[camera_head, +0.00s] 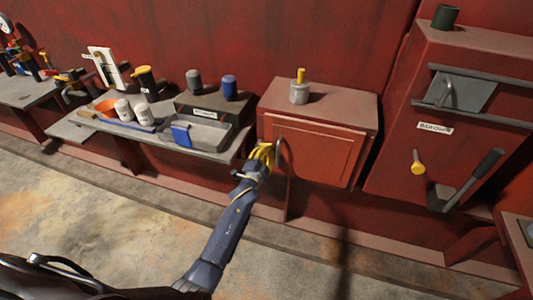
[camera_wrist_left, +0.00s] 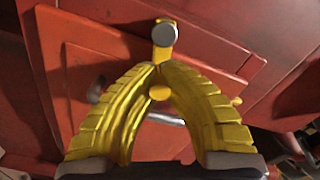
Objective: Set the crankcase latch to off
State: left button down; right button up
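My left gripper (camera_head: 262,152) has yellow fingers and is at the upper left of a red cabinet door (camera_head: 318,150), beside a curved grey handle (camera_head: 280,152). In the left wrist view the two fingers arch together and their tips (camera_wrist_left: 158,66) meet. Just beyond the tips is a short yellow piece with a round grey end (camera_wrist_left: 165,34); it may be the crankcase latch, but no readable label confirms this. I cannot tell whether the tips pinch its stem. In the head view the fingers hide that spot. My right gripper is in neither view.
A grey cylinder with a yellow top (camera_head: 299,91) stands on the cabinet. To the left, a bench (camera_head: 75,129) holds white cups, a grey tray (camera_head: 207,131) and a blue block. To the right, a taller red cabinet has a yellow-ended lever (camera_head: 417,166) and a dark lever (camera_head: 478,176).

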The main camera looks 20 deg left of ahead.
pick_arm(q)
jog(key=n, duration=0.1)
jog(key=r+n, duration=0.1)
jog(key=n, duration=0.1)
jog(key=shift+a+r+n, duration=0.25)
jog(key=shift+a+n, duration=0.05)
jog(key=shift+n, duration=0.1)
jog(key=n, duration=0.1)
jog(key=a+r+n, duration=0.1)
jog(key=n, duration=0.1)
jog(key=shift+n, duration=0.3)
jog(key=shift+w+a+r+n, duration=0.15)
jog(key=shift+a+n, duration=0.3)
jog(key=shift+n, duration=0.8)
jog(key=shift+s+a+r+n, duration=0.15)
jog(key=shift+a+n, duration=0.35)
jog(key=shift+n, duration=0.7)
jog(key=shift+w+a+r+n, duration=0.2)
jog(key=shift+a+n, duration=0.25)
jog(key=shift+n, duration=0.8)
jog(key=c, duration=1.3)
grip_release()
jog(key=shift+s, duration=0.1)
jog(key=shift+f, duration=0.1)
jog(key=shift+s, duration=0.1)
jog(key=s, duration=1.1)
jog(key=shift+s+a, duration=0.25)
jog(key=shift+s, duration=0.15)
